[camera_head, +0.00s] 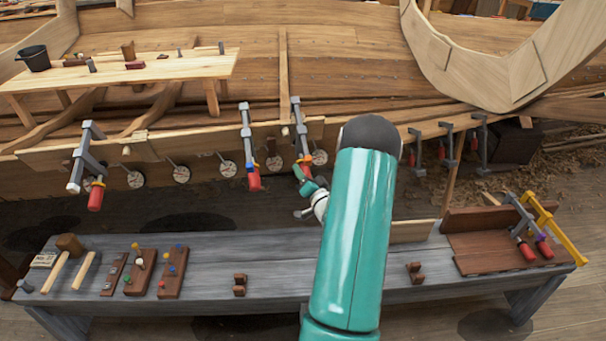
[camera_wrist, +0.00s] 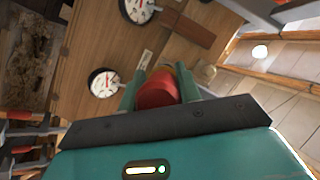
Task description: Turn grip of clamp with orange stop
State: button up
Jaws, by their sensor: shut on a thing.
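In the wrist view my gripper (camera_wrist: 160,88) is shut on a red clamp grip (camera_wrist: 158,92), with one teal finger on each side of it. In the head view my gripper (camera_head: 308,180) is at the rightmost clamp (camera_head: 298,125) of the three on the near plank, at its lower end. The grip there is partly hidden by my fingers. The middle clamp (camera_head: 246,132) has a red grip and a bluish stop. The left clamp (camera_head: 82,155) has a red grip and a yellowish spot above it.
Round dials (camera_head: 228,169) hang along the plank (camera_head: 205,140), close to the clamps. The grey bench (camera_head: 205,262) below carries mallets, peg blocks and, at right, a brown tray (camera_head: 475,262) with spare clamps. More clamps (camera_head: 447,145) hang right of my arm.

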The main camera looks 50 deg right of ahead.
dwell(0.3)
jog(key=o, duration=1)
jog(key=shift+s, duration=0.1)
jog(key=v, duration=1.3)
jog(key=shift+s+a, duration=0.2)
jog(key=shift+s, duration=0.1)
